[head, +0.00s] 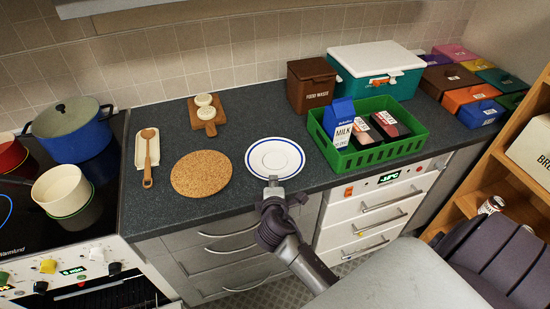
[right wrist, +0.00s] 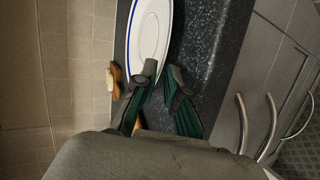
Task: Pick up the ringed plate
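The ringed plate (head: 275,157), white with blue rings, lies on the dark counter near its front edge in the head view. It also shows in the right wrist view (right wrist: 149,32), seen at a slant. My right gripper (head: 273,181) is at the plate's near rim. In the right wrist view my right gripper's fingers (right wrist: 162,72) are partly apart with a gap between the tips. One finger overlaps the plate and the other is beside its edge. I cannot tell whether either finger touches the rim. My left gripper is not in view.
A round cork mat (head: 201,174) lies left of the plate. A green crate (head: 368,154) with cartons stands close on its right. Behind are a wooden board (head: 208,127) and a brown food waste box (head: 311,85). The counter (head: 250,107) behind the plate is clear.

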